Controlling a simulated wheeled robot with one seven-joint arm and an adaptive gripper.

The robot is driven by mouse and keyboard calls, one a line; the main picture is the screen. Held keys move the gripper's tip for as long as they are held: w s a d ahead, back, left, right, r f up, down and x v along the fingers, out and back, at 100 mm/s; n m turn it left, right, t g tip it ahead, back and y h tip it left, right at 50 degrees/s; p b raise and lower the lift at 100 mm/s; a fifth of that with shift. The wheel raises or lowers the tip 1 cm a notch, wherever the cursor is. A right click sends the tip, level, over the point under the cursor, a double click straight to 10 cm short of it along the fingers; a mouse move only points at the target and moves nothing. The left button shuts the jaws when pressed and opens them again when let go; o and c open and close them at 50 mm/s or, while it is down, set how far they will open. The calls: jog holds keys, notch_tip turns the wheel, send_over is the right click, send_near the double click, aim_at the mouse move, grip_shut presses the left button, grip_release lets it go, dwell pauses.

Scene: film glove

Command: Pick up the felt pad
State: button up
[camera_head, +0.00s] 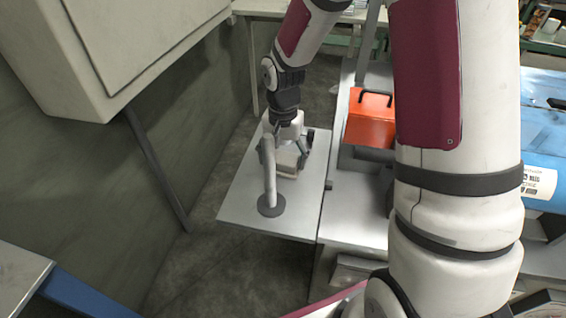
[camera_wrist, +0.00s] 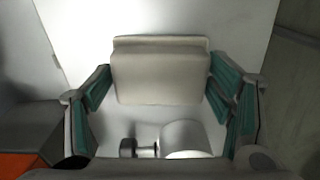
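The felt pad, seen as a pale beige block (camera_wrist: 158,78), lies between the fingers of my gripper in the wrist view. In the head view the pad (camera_head: 287,165) shows on a light grey table, partly hidden under my gripper (camera_head: 288,150). In the wrist view my gripper (camera_wrist: 161,85) has its two teal-lined fingers spread wide, one on each side of the pad. The fingertips are close to its left and right edges; I cannot tell whether they touch it.
A grey post with a round dark base (camera_head: 271,206) stands on the table (camera_head: 245,205) close in front of my gripper. In the wrist view a pale cylinder (camera_wrist: 185,138) lies near the pad. An orange toolbox (camera_head: 368,128) is to the right. A pale cabinet (camera_head: 120,50) overhangs at left.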

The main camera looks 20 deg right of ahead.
jog(key=c, duration=0.5)
jog(key=shift+c, duration=0.2)
jog(key=shift+r, duration=0.15)
